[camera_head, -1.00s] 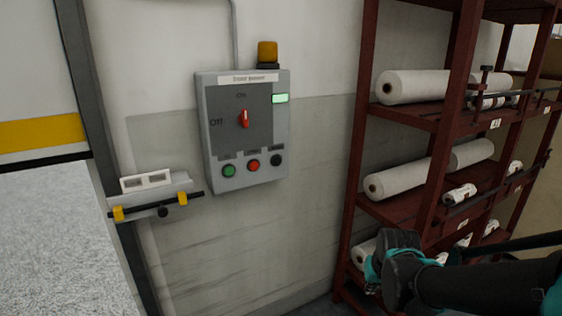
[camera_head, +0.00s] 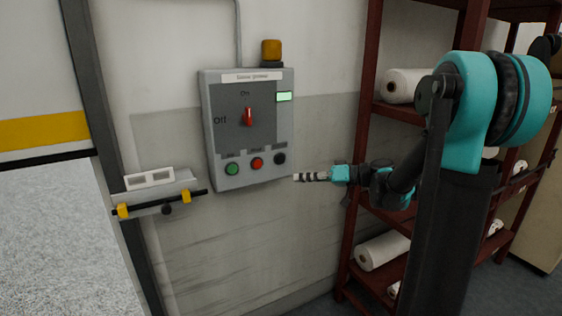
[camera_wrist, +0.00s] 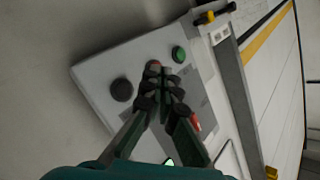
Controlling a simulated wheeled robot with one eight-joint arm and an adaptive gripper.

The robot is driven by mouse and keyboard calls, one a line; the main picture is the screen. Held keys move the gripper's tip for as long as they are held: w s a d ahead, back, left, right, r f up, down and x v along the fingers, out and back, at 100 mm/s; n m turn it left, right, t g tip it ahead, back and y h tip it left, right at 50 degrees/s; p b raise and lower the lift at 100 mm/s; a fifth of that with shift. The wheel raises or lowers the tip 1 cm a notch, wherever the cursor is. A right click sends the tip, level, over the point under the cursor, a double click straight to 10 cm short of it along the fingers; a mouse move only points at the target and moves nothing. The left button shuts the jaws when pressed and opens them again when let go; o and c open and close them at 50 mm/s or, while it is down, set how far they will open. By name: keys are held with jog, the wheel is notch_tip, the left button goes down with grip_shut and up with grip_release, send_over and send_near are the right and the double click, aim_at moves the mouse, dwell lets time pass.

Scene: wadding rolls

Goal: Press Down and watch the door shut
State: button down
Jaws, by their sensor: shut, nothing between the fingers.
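A grey control box (camera_head: 212,110) hangs on the wall with a green button (camera_head: 232,169), a red button (camera_head: 257,164) and a black button (camera_head: 280,158) along its bottom. Their labels are too small to read. A red rotary switch (camera_head: 248,117) points up towards On, and a green lamp (camera_head: 284,96) is lit. My gripper (camera_head: 297,177) is shut and empty, just right of and below the black button. In the wrist view my gripper (camera_wrist: 163,77) points at the box, with the red button (camera_wrist: 154,64) beyond its tips and the black button (camera_wrist: 121,89) to the left. Contact is not visible.
An amber beacon (camera_head: 271,49) sits atop the box. A bracket with a black bar (camera_head: 185,202) juts out at left, beside a dark post (camera_head: 92,110) and a white surface with a yellow stripe (camera_head: 40,132). A red rack (camera_head: 367,130) with white rolls stands right.

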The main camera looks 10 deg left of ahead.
aim_at(280, 159)
jog(key=shift+w+a+r, duration=0.1)
jog(key=shift+w+r, duration=0.3)
jog(key=shift+r, duration=0.2)
jog(key=shift+w+a, duration=0.8)
jog(key=shift+w, duration=0.45)
jog(key=shift+w+a, duration=0.85)
jog(key=shift+w, duration=0.35)
jog(key=shift+w+a, duration=0.8)
jog(key=shift+w, duration=0.45)
jog(key=shift+a, duration=0.1)
jog(key=shift+w+a, duration=0.15)
jog(key=shift+w, duration=0.15)
